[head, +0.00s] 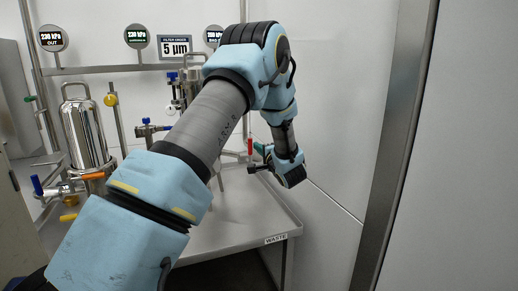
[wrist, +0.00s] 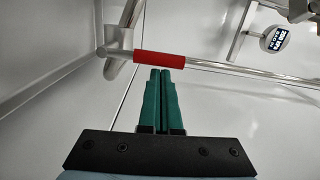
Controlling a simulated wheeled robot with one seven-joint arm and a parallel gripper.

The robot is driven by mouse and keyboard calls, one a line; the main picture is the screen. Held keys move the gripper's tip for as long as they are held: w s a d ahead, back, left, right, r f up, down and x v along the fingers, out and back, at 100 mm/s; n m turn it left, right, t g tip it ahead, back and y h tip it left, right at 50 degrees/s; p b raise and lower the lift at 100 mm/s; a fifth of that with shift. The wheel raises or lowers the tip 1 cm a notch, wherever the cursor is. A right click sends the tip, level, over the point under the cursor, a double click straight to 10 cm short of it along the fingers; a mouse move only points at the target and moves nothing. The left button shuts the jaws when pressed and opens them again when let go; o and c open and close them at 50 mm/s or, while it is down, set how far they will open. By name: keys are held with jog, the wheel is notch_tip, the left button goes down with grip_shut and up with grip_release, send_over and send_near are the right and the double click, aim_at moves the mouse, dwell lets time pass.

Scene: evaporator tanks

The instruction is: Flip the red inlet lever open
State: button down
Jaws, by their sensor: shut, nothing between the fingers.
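The red inlet lever (wrist: 160,58) shows in the wrist view as a red sleeve lying across the picture on a metal rod. In the head view it is a small upright red piece (head: 250,146), close to the left of my fingers. My gripper (wrist: 161,71) is shut and empty, with its green fingers side by side. The fingertips lie just below the red sleeve in the wrist view; I cannot tell whether they touch it. In the head view my gripper (head: 259,148) is partly hidden by my arm. The lever's pivot is not clear.
A steel tank (head: 84,135), a blue-handled valve (head: 148,129) and an orange handle (head: 93,176) stand at left. A metal tray table (head: 240,222) with a WASTE label lies below. A wall is behind, and a metal post (head: 402,150) rises at right. A round gauge (wrist: 276,39) hangs at upper right.

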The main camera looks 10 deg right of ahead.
jog(key=shift+a+r+n, duration=0.1)
jog(key=shift+a+n, duration=0.2)
jog(key=shift+n, duration=0.1)
jog(key=shift+s+a+r+n, duration=0.1)
jog(key=shift+s+a+n, duration=0.05)
jog(key=shift+a+n, duration=0.8)
jog(key=a+f+n+b, duration=0.5)
jog(key=a+n+b, duration=0.1)
jog(key=n, duration=0.7)
jog(key=shift+s+a+f+g+h+b, duration=0.25)
jog(key=shift+s+a+g+h+b, duration=0.15)
jog(key=shift+b, duration=0.5)
jog(key=shift+s+f, duration=0.1)
